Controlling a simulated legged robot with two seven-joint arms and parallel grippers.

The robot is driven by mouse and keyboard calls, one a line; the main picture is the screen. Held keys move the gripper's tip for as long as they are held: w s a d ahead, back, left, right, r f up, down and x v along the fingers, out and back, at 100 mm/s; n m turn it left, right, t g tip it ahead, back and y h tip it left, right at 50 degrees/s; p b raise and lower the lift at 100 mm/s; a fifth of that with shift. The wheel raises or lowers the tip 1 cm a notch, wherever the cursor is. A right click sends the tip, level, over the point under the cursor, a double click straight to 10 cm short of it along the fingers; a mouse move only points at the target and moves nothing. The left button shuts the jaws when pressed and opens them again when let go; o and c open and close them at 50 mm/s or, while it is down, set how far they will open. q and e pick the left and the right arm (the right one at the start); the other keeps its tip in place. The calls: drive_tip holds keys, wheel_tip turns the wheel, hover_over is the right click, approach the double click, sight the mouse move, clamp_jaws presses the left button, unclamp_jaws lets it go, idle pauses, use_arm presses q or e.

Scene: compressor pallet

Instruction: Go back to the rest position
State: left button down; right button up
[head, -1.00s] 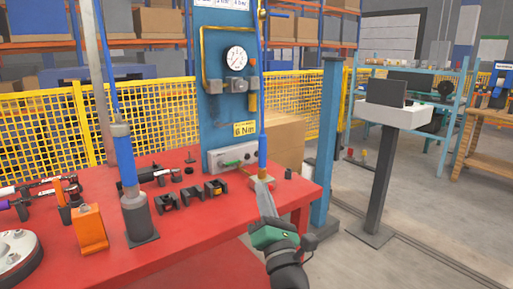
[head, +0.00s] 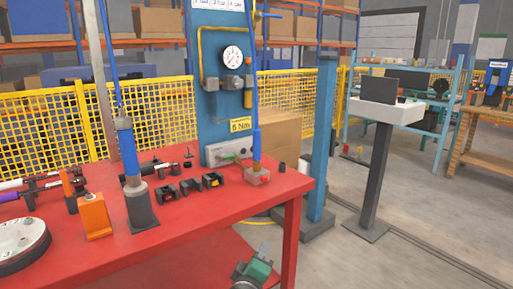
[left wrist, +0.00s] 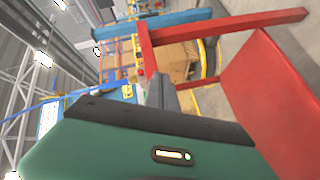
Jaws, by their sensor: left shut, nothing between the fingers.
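My left gripper (head: 265,247) shows at the bottom of the head view, with its green body and short grey fingers. It is shut and empty, low in front of the red table (head: 200,221) and apart from it. In the left wrist view its grey fingers (left wrist: 160,92) point out past the green housing, towards the table's red frame, with nothing held. The blue hose end (head: 257,146) meets a small clear block with a red part (head: 257,177) on the table's right corner. My right gripper is not in view.
On the table are several black clamps (head: 190,188), an orange block (head: 95,215), a grey cylinder (head: 139,207) and a round metal disc (head: 22,243). A blue post (head: 323,140) and a grey stand (head: 378,180) are to the right.

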use_arm(q)
drive_tip(key=s+a+f+m+g+y, duration=0.1)
drive_tip(key=s+a+f+m+g, duration=0.45)
drive_tip(key=f, duration=0.45)
drive_tip(key=s+a+f+m+g+y, duration=0.1)
drive_tip(key=s+a+f+m+g, duration=0.15)
drive_tip(key=s+a+f, duration=0.4)
drive_tip(key=s+a+f+m+g+y, duration=0.1)
drive_tip(key=s+a+g, duration=0.25)
drive_tip(key=s, duration=0.55)
drive_tip(key=s+a+f+m+g+y, duration=0.1)
drive_tip(key=s+a+f+g, duration=0.1)
drive_tip(key=s+a+f, duration=0.35)
drive_tip(key=w+p+v, duration=0.2)
drive_tip(key=p+v, duration=1)
drive_tip(key=w+r+p+v, duration=0.1)
drive_tip(key=w+p+v, duration=0.2)
drive_tip(key=p+v, duration=0.9)
drive_tip(key=w+p+v, duration=0.2)
drive_tip(key=p+v, duration=1.1)
drive_tip(key=shift+s+r, duration=0.25)
drive_tip(key=shift+r, duration=0.35)
